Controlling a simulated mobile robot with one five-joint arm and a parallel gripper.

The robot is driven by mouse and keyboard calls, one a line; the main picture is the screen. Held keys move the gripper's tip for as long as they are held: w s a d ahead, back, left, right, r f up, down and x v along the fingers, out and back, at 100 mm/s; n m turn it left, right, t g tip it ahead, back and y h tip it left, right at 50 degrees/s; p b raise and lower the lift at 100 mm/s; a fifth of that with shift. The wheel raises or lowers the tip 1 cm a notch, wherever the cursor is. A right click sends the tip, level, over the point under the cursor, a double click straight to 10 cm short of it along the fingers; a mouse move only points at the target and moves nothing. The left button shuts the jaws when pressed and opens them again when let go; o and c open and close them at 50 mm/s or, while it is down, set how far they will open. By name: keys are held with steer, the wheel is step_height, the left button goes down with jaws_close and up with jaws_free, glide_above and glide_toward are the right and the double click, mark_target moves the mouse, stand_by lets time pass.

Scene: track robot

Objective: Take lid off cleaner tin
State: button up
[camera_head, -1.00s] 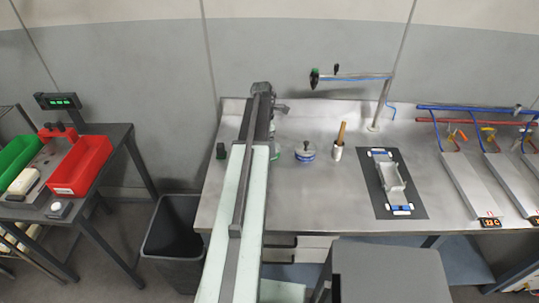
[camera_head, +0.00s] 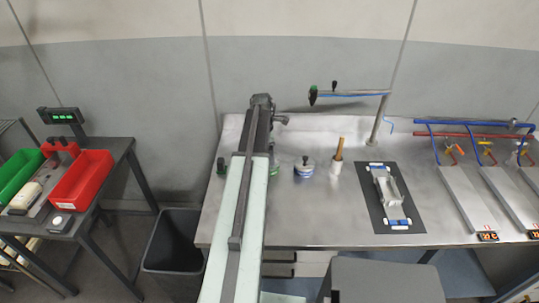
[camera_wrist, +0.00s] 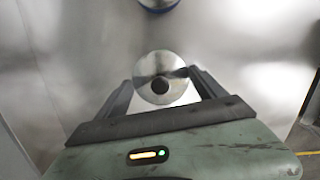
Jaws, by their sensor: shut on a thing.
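In the wrist view, my gripper (camera_wrist: 160,88) is shut on a round silver lid (camera_wrist: 150,66) with a dark knob, one finger at each side. Whatever is under the lid is hidden, so I cannot tell whether it still rests on a tin. In the head view, my arm hides the gripper. A green-marked tin (camera_head: 274,169) shows partly beside my arm. A blue-banded tin (camera_head: 304,171) with a dark knob on top stands to its right. A blue-rimmed round thing (camera_wrist: 158,3) shows at the top of the wrist view, cut off.
A white pot with a wooden handle (camera_head: 336,163) stands right of the blue-banded tin. A small dark green object (camera_head: 221,167) stands left of my arm. A dark mat (camera_head: 377,222) with a grey part lies farther right. Bare steel bench (camera_head: 320,220) is in front.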

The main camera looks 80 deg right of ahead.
step_height(320, 180, up, 2)
steer(key=shift+r+p, duration=0.1)
steer(key=shift+p, duration=0.5)
steer(key=s+a, duration=0.3)
steer(key=a, duration=0.4)
steer(key=s+a, duration=0.2)
steer(key=a, duration=0.6)
steer(key=shift+s, duration=0.4)
